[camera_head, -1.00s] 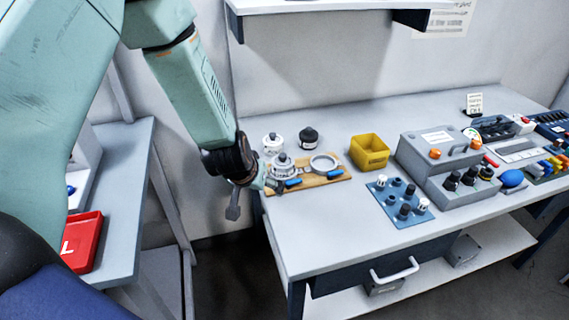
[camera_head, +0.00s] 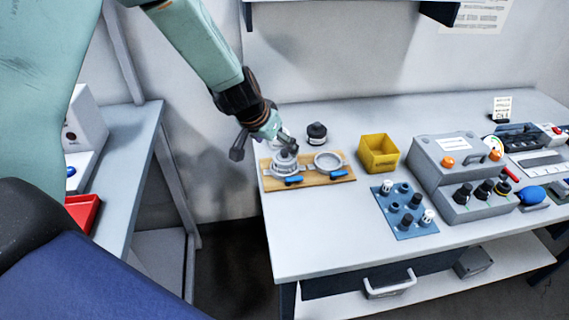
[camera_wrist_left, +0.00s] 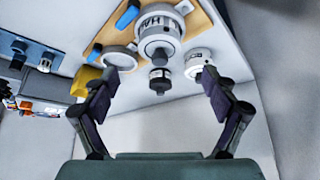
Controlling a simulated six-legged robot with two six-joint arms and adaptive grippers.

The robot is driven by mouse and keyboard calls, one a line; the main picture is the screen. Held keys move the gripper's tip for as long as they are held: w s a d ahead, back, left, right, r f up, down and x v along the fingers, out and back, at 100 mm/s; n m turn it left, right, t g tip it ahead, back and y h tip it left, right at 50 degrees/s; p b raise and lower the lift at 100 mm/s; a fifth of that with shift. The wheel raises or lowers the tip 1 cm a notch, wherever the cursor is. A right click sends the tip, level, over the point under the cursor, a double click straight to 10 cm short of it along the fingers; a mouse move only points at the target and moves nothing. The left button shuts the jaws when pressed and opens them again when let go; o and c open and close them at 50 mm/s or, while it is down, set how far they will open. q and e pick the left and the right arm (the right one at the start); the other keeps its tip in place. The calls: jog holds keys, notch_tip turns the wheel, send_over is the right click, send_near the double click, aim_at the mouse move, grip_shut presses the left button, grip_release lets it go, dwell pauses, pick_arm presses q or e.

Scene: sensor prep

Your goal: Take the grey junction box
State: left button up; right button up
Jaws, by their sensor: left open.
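A small grey box (camera_head: 473,263), which looks like the junction box, sits on the shelf under the workbench at the right. My left gripper (camera_head: 283,143) is well away from it, up at the bench's left end, above or beside a round silver housing (camera_head: 286,163) on a wooden board. In the left wrist view my left gripper (camera_wrist_left: 160,76) is open, its fingers apart with nothing held. That view shows the silver housing (camera_wrist_left: 160,32), a black-capped jar (camera_wrist_left: 160,80) and a white jar (camera_wrist_left: 198,62) beyond the fingers. My right gripper is not in view.
The wooden board (camera_head: 335,179) carries a ring clamp (camera_head: 328,160) and blue handles. A yellow bin (camera_head: 379,153), a blue panel of knobs (camera_head: 404,232) and a grey control box (camera_head: 455,175) stand rightward. The bench's front left is clear.

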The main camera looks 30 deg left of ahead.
aim_at(282, 152)
pick_arm(q)
jog(key=shift+w+d+f+b, duration=0.1)
jog(key=shift+d+f+b, duration=0.25)
jog(key=shift+d, duration=0.1)
jog(key=shift+w+a+f+b, duration=0.15)
jog(key=shift+w+f+b, duration=0.2)
jog(key=shift+f+b, duration=0.2)
jog(key=shift+w+a+f+b, duration=0.15)
jog(key=shift+w+f+b, duration=0.2)
jog(key=shift+f, duration=0.3)
jog(key=b+x, duration=0.2)
jog(key=x, duration=0.2)
jog(key=shift+d, duration=0.1)
jog(key=shift+w+f, duration=0.15)
jog(key=shift+w, duration=0.05)
